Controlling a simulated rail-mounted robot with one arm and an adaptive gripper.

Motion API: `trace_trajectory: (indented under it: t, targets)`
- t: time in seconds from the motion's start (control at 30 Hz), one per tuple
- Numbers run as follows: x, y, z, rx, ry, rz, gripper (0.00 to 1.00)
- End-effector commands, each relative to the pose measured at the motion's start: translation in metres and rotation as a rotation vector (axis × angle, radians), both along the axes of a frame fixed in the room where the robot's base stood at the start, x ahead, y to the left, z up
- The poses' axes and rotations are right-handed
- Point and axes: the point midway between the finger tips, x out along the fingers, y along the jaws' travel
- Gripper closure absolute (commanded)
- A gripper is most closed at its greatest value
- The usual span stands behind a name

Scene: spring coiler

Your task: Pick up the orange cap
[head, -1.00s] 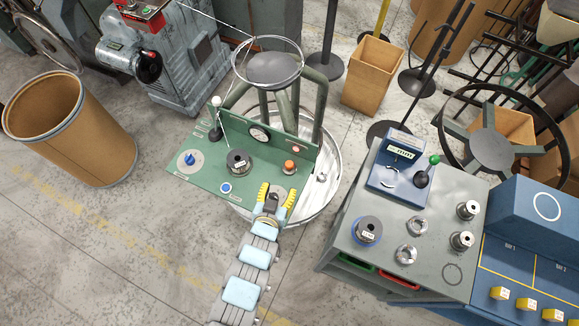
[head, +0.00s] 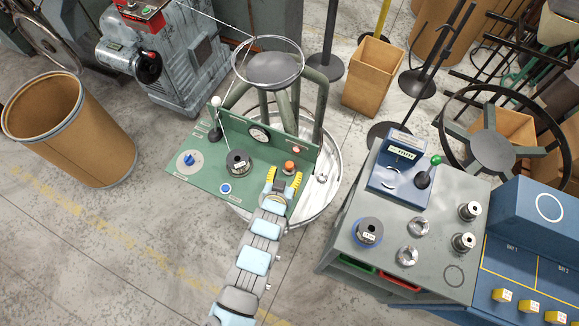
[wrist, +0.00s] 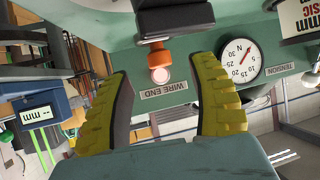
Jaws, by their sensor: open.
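The orange cap (head: 290,167) stands on the right part of the green panel (head: 212,185) in the head view. It also shows in the wrist view (wrist: 158,53), which is upside down, partly hidden by a dark block (wrist: 178,18) that I cannot identify. My gripper (head: 284,174) is open with its yellow-padded fingers apart, just in front of the cap in the head view. In the wrist view my gripper (wrist: 168,70) has its fingertips on either side of the cap in the picture. I see no contact; the exact gap is unclear.
The panel's upright back plate with a round gauge (head: 259,133) rises behind the cap. A dark spool (head: 238,162) and a blue button (head: 226,188) lie to its left. A thin wire runs down near the spool. A grey bench (head: 385,260) stands to the right.

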Motion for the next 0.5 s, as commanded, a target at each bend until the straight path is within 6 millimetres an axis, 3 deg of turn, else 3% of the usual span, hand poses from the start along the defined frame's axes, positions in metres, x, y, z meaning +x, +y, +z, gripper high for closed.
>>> trace_trajectory:
  t: [0.5]
  targets:
    - [0.042, -0.012, -0.018, -0.001, -0.002, -0.001, 0.4]
